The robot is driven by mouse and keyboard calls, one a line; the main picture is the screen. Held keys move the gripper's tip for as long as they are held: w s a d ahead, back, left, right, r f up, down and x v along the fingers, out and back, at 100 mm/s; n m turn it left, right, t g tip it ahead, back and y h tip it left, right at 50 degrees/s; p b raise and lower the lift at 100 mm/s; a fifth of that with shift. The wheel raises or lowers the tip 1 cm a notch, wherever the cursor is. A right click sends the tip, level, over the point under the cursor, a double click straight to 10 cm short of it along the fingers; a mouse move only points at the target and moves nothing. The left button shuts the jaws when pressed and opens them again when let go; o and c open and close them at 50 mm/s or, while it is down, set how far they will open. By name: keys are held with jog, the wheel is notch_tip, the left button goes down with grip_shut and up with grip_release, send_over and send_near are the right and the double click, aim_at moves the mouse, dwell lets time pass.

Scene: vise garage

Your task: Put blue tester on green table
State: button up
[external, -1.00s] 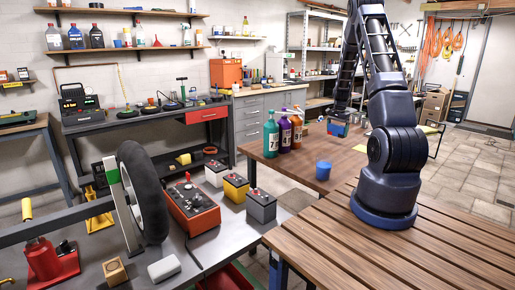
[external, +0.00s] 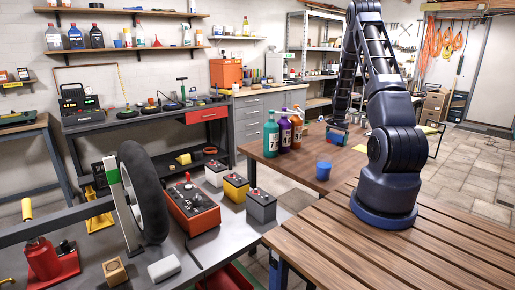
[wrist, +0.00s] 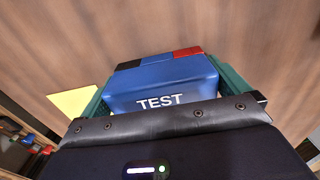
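The blue tester (wrist: 165,80) is a blue box with white "TEST" lettering and black and red patches on its far edge. It sits between the two green fingers of my gripper (wrist: 168,88), which look closed on its sides. In the external view the tester (external: 336,137) is small, at the end of my arm, over or on the far part of the brown wooden table (external: 345,160). I cannot tell whether it touches the tabletop. No table that is clearly green shows in these views.
Teal, purple and orange bottles (external: 284,134) stand left of the tester on the brown table. A blue cup (external: 323,170) stands nearer on it. A yellow sheet (wrist: 75,103) lies beside the tester. A grey bench with a red-black device (external: 192,205) is at left.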

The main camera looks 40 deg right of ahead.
aim_at(337, 133)
notch_tip(337, 133, up, 12)
jog(key=shift+r, duration=0.15)
jog(key=s+a+r+n+t, duration=0.1)
jog(key=a+r+n, duration=0.3)
jog(key=a+r, duration=0.8)
jog(key=s+a+r+n+t, duration=0.15)
jog(key=a+r+n, duration=0.25)
jog(key=a+r, duration=0.8)
jog(key=s+a+r+n+t, duration=0.2)
jog(key=s+a+n, duration=0.8)
jog(key=s+a, duration=1.1)
jog(key=a, duration=0.3)
jog(key=shift+s+r, duration=0.15)
jog(key=shift+s, duration=0.15)
jog(key=shift+w, duration=0.1)
